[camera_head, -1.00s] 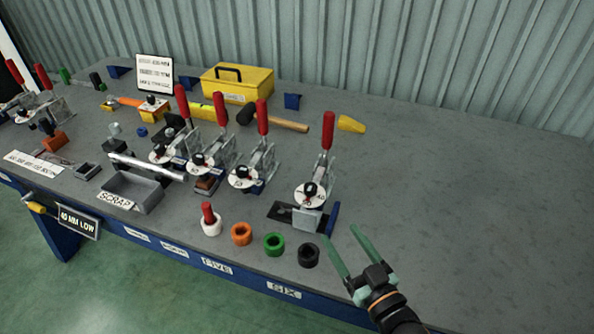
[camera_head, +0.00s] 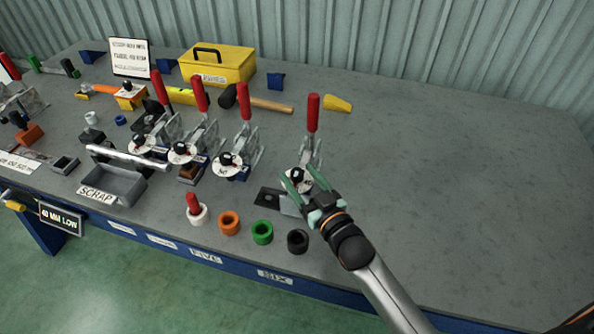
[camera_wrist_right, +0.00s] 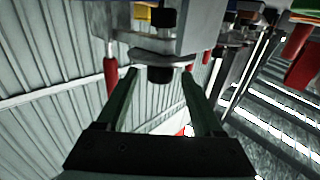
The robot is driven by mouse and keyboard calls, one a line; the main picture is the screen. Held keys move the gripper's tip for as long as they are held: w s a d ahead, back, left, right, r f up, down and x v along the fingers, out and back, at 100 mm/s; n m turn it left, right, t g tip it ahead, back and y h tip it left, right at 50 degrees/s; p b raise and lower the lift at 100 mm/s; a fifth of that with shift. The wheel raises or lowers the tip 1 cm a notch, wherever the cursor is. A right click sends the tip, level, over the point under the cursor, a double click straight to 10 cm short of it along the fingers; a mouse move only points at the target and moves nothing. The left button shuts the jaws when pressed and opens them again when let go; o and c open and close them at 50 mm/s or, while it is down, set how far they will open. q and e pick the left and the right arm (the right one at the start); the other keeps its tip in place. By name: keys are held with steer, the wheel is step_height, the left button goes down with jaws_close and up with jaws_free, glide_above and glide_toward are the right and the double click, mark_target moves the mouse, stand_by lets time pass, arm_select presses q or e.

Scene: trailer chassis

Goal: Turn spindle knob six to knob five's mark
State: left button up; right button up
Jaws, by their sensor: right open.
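Spindle knob six (camera_head: 305,177) is the small black knob on the white dial of the rightmost red-handled clamp, partly hidden by my right gripper. Knob five (camera_head: 228,160) sits on the white dial of the clamp to its left; its mark is too small to read. My right gripper (camera_head: 303,188) is open at knob six's dial. In the right wrist view, a dark round knob end (camera_wrist_right: 160,74) shows between the two green fingertips (camera_wrist_right: 159,72), with a visible gap on both sides. My left gripper is not in view.
More red-handled clamps (camera_head: 182,150) stand to the left. White, orange, green and black rings (camera_head: 298,241) lie along the front edge. A grey scrap tray (camera_head: 112,186), a hammer (camera_head: 262,103) and a yellow toolbox (camera_head: 217,68) are further left and back. The table's right side is clear.

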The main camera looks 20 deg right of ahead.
steer(key=shift+w+a, duration=0.2)
steer(key=shift+w, duration=0.75)
jaws_close()
